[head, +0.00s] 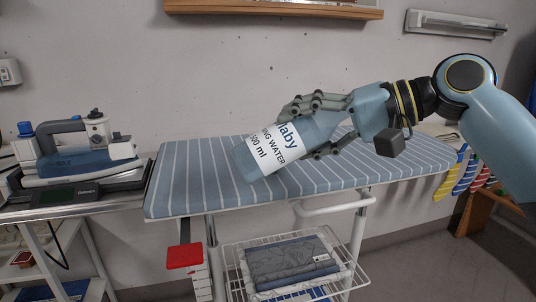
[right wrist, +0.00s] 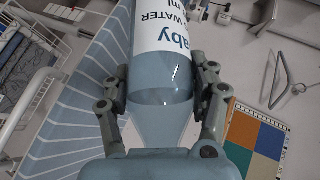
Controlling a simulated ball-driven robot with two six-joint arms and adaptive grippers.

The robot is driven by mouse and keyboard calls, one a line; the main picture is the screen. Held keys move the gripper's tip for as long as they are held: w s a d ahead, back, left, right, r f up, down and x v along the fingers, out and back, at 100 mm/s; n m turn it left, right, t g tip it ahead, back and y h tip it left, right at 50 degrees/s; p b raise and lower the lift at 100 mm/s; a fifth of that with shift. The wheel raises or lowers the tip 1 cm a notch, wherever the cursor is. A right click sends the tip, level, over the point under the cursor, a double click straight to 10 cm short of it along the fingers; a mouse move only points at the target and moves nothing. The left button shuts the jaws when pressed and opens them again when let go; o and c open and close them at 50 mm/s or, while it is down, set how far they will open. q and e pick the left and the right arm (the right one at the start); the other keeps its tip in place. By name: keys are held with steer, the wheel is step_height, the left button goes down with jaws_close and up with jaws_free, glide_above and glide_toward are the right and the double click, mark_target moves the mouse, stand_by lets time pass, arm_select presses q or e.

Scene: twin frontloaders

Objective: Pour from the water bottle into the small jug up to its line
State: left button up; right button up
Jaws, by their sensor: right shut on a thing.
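The water bottle (head: 243,160) is blue-grey with a white label reading partly "WATER" and "500 ml". My right gripper (head: 308,126) is shut on it, with fingers on both sides. The bottle is tilted, its broad end down to the left and its tapered end toward my palm. It shows over the striped ironing board; I cannot tell whether it touches. In the right wrist view the bottle (right wrist: 160,60) lies between the fingers of the gripper (right wrist: 158,85). I see no small jug in either view. My left gripper is not in view.
The striped ironing board (head: 190,190) has free room at its left end. A steam iron (head: 85,160) stands on a stand at the left. A wire rack (head: 235,255) with folded cloth and a red-topped object (head: 184,256) are below the board.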

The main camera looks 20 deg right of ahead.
steer(key=w+a+f+b, duration=0.1)
steer(key=w+a+f, duration=0.1)
steer(key=w, duration=0.6)
steer(key=shift+w+a, duration=0.25)
steer(key=shift+a, duration=0.45)
stand_by(2.8)
steer(key=shift+w+a+f+b, duration=0.15)
steer(key=shift+w+a+b, duration=0.1)
steer(key=shift+w, duration=0.5)
steer(key=shift+w+a+f+b, duration=0.1)
steer(key=shift+w+a+f, duration=0.15)
steer(key=shift+w, duration=0.45)
steer(key=shift+w+a+f+b, duration=0.1)
steer(key=shift+w+a+b, duration=0.15)
steer(key=shift+w, duration=0.5)
steer(key=shift+w+a+f+b, duration=0.2)
steer(key=shift+w+a+b, duration=0.1)
steer(key=shift+w, duration=0.4)
steer(key=shift+w+a+f+b, duration=0.2)
steer(key=shift+w+a, duration=0.05)
steer(key=shift+w, duration=0.45)
